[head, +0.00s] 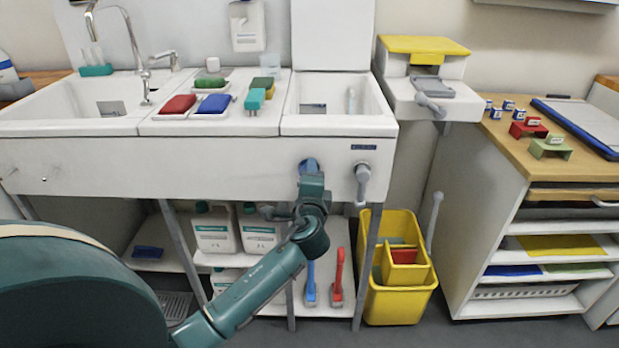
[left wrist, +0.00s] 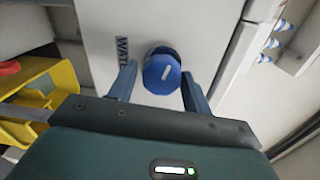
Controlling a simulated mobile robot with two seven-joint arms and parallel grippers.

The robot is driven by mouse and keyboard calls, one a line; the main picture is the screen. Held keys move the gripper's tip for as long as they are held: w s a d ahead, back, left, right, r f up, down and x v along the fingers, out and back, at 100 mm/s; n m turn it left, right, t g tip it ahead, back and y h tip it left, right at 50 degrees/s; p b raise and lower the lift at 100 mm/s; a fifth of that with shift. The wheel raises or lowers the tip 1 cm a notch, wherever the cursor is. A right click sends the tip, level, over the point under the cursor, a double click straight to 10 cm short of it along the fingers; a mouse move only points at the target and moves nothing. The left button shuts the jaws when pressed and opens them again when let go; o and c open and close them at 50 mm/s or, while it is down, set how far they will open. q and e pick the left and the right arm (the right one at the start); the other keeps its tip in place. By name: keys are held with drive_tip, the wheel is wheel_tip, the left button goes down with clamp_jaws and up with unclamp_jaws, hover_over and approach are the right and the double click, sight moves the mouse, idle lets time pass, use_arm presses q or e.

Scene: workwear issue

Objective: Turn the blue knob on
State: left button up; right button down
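The blue knob (head: 309,164) is on the white front panel of the sink unit, partly hidden behind my left gripper (head: 311,180) in the head view. A small gap shows between each finger and the knob, so I see no grip. My right gripper is in neither view.
A grey lever fitting (head: 363,178) sticks out of the panel right of the knob. Yellow buckets (head: 397,300) stand on the floor below right. Blue and red brushes (head: 337,280) and white jugs (head: 215,232) are under the sink. A wooden-topped counter (head: 510,150) stands at right.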

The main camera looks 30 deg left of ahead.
use_arm(q)
drive_tip(key=shift+o, duration=1.1)
drive_tip(key=v, duration=1.3)
drive_tip(key=shift+p, duration=0.4)
